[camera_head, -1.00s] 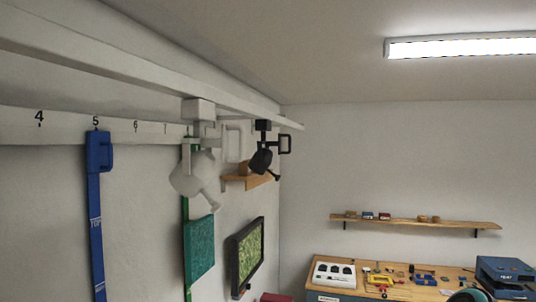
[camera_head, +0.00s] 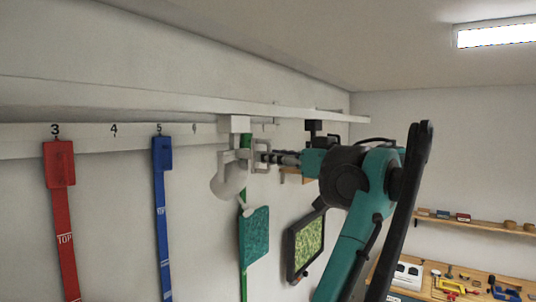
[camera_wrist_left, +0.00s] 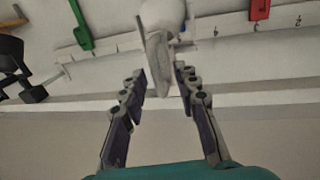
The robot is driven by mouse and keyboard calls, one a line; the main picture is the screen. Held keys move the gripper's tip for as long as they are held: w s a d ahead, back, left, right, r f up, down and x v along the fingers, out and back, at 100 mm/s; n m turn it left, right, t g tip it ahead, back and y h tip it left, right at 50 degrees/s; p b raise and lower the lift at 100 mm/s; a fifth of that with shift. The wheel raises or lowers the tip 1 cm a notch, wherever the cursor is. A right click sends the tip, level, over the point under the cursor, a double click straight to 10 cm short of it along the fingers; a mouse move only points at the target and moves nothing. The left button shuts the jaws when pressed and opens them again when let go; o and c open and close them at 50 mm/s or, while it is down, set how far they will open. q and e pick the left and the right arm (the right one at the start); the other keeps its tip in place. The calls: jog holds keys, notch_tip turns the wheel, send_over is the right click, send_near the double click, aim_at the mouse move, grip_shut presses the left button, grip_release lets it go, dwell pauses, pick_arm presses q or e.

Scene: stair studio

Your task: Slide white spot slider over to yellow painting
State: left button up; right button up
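The white spot slider (camera_head: 230,176) hangs from the white rail (camera_head: 290,111), its lamp pointing down. Its handle frame is on the right side. My left gripper (camera_head: 262,157) is at that handle. In the left wrist view my left gripper (camera_wrist_left: 159,80) is open, with the white handle (camera_wrist_left: 160,58) between its fingertips and gaps on both sides. The yellow-green painting (camera_head: 305,245) in a black frame hangs lower right of the spot. The black spot's mount (camera_head: 313,128) shows behind my arm; its lamp is hidden, but the black spot (camera_wrist_left: 20,78) shows in the left wrist view.
A teal painting (camera_head: 254,237) hangs just below the white spot. Red (camera_head: 60,165) and blue (camera_head: 161,155) straps hang from the numbered board at left. A green strap (camera_wrist_left: 82,25) is behind the spot. A shelf (camera_head: 480,224) and workbench (camera_head: 455,275) are at right.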

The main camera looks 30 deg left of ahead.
pick_arm(q)
jog(key=shift+w+a+r, duration=0.1)
jog(key=shift+w+a, duration=0.4)
jog(key=shift+a, duration=0.55)
grip_shut()
